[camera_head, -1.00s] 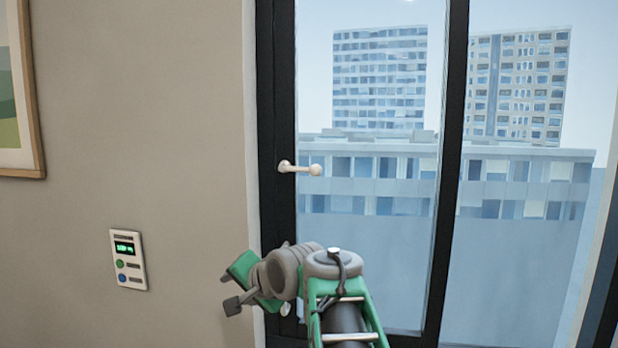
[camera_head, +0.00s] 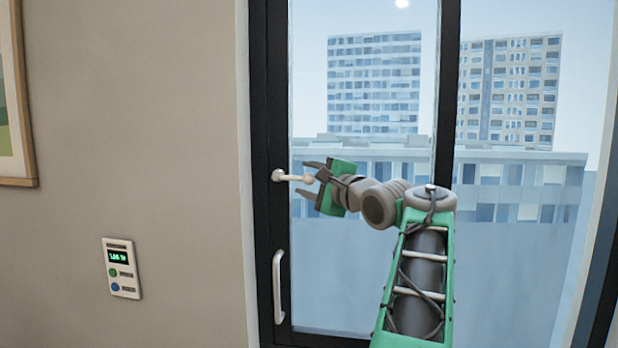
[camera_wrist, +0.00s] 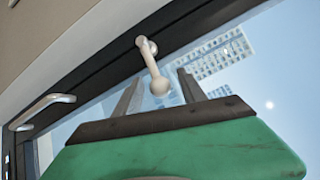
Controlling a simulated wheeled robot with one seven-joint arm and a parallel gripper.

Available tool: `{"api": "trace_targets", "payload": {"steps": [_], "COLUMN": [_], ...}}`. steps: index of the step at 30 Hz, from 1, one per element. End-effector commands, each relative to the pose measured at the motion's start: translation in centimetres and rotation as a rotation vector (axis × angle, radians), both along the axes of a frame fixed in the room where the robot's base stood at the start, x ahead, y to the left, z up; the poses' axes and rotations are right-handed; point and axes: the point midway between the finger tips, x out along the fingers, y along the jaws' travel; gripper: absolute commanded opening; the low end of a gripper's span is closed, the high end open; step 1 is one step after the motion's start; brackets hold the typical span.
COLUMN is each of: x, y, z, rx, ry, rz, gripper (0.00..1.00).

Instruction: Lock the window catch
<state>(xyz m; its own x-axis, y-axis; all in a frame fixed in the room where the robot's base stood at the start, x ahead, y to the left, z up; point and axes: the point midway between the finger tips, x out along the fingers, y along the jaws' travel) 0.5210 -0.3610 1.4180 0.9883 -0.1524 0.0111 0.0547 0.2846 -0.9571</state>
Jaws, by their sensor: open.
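The window catch (camera_head: 291,177) is a small cream lever with a round knob, mounted on the dark left frame of the window. In the head view it points right, roughly level. My gripper (camera_head: 308,179) is open, with its fingers pointing left and the knob end of the catch lying between or close in front of them. In the wrist view the catch (camera_wrist: 150,62) reaches down from the frame, and its knob sits between the two open fingers (camera_wrist: 160,92). The fingers are apart from the knob on both sides; I cannot tell the depth.
A white pull handle (camera_head: 279,287) stands upright on the window frame below the catch; it also shows in the wrist view (camera_wrist: 42,109). A wall panel (camera_head: 121,268) with buttons and a framed picture (camera_head: 17,100) are on the left wall. The glass (camera_head: 360,270) is bare.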

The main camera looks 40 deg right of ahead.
Motion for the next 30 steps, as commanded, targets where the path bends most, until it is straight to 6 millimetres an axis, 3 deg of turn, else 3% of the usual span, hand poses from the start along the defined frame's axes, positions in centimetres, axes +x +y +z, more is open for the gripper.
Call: {"api": "trace_targets", "payload": {"steps": [6,23,30], "x": [0.07,0.05,0.05], "y": [0.04,0.08,0.09], "z": [-0.02,-0.01,0.0], "rx": [-0.001,-0.001,-0.001], "ry": [0.0,0.0,0.0], "rz": [0.0,0.001,0.001], "gripper": [0.47,0.01,0.0]}}
